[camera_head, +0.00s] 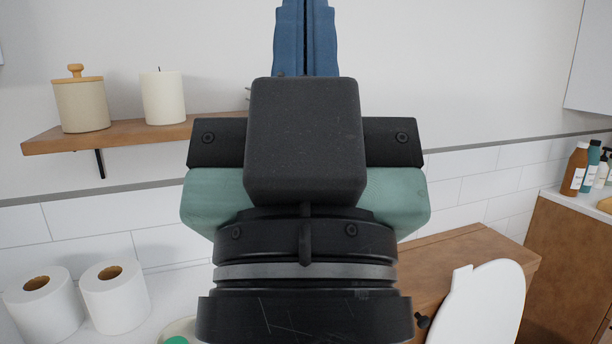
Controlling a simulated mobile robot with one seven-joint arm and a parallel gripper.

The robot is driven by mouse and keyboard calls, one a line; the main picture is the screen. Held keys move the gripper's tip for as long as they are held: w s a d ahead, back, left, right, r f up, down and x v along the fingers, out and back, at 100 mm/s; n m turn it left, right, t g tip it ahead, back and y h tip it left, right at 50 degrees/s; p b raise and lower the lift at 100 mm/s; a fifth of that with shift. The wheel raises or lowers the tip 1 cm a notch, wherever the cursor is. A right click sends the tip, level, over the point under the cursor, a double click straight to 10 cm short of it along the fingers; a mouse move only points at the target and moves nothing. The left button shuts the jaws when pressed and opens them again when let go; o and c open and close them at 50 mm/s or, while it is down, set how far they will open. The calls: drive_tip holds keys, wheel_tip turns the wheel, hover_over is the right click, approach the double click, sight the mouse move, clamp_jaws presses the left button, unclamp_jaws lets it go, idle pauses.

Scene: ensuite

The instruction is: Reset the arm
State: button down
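My gripper (307,12) is in the middle of the head view, seen from behind and pointing up the picture. Its black wrist and teal body fill the centre. Its two blue fingers lie side by side with only a thin dark line between them, so it looks shut. No object shows between the fingers. The far ends of the fingers run to the top edge of the picture, in front of a bare white wall. The rest of my arm is mostly out of view below.
A wooden shelf (60,143) at left holds a lidded jar (82,105) and a white candle (163,97). Two toilet rolls (115,298) stand below it. A toilet lid (483,305) stands up at lower right. Several bottles (575,168) stand on the right counter (570,203).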

wheel_tip(320, 180, up, 16)
drive_tip(key=p, duration=1.3)
drive_tip(key=shift+p, duration=0.35)
